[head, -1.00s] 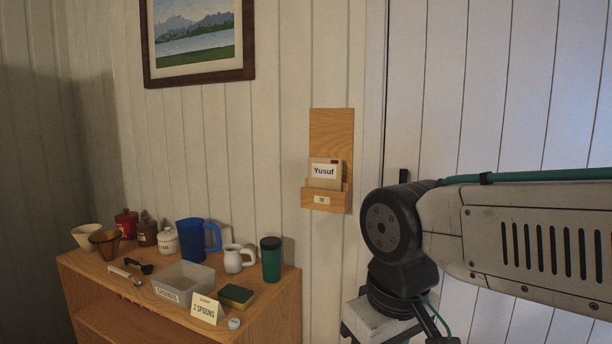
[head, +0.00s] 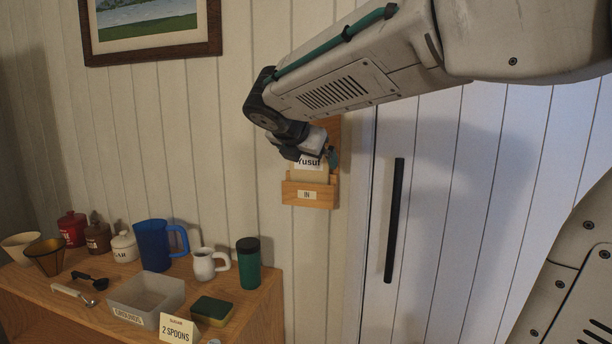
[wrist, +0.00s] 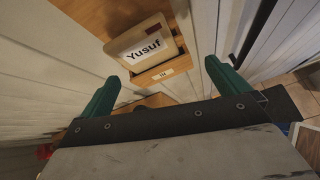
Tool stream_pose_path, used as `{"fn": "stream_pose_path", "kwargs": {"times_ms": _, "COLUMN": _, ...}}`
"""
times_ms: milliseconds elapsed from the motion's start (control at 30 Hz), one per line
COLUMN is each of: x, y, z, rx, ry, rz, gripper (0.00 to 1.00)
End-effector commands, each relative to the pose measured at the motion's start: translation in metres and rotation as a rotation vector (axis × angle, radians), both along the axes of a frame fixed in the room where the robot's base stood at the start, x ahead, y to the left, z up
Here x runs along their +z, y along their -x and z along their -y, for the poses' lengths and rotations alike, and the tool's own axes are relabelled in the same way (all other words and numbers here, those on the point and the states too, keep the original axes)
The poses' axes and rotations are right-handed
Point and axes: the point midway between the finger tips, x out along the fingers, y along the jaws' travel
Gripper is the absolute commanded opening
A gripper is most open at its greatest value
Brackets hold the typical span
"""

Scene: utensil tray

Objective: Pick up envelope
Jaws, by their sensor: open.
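The envelope (head: 310,173), cream with a white label reading "Yusuf", stands upright in a wooden wall holder (head: 310,195) marked "IN". My gripper (head: 316,160) is in front of the holder's upper part in the head view and covers the top of the envelope there. In the wrist view my gripper (wrist: 160,82) is open, with green fingers spread wide and nothing between them. The envelope (wrist: 146,45) shows ahead of the fingers, roughly between them in the picture and apart from both. The holder's front (wrist: 163,73) shows just below the envelope.
A wooden cabinet (head: 240,325) at lower left carries a blue pitcher (head: 153,246), a white jug (head: 204,265), a green tumbler (head: 248,264), a grey bin (head: 146,296) and several other things. A door with a black handle (head: 395,220) is right of the holder. A framed picture (head: 150,50) hangs above.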

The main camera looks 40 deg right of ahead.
Motion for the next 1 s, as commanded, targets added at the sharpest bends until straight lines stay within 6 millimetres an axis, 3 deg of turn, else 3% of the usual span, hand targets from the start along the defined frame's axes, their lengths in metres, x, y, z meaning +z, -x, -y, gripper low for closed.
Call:
{"fn": "stream_pose_path", "kwargs": {"times_ms": 33, "x": 0.007, "y": -0.014, "z": 0.002, "rx": 0.052, "ry": 0.068, "rz": -0.034, "gripper": 1.0}}
{"fn": "stream_pose_path", "kwargs": {"times_ms": 200, "x": 0.017, "y": -0.035, "z": 0.008, "rx": 0.138, "ry": 0.187, "rz": -0.099, "gripper": 1.0}}
{"fn": "stream_pose_path", "kwargs": {"times_ms": 800, "x": -0.015, "y": -0.073, "z": 0.056, "rx": 0.14, "ry": 0.19, "rz": -0.102, "gripper": 1.0}}
{"fn": "stream_pose_path", "kwargs": {"times_ms": 1000, "x": -0.016, "y": -0.075, "z": 0.058, "rx": 0.142, "ry": 0.19, "rz": -0.1, "gripper": 1.0}}
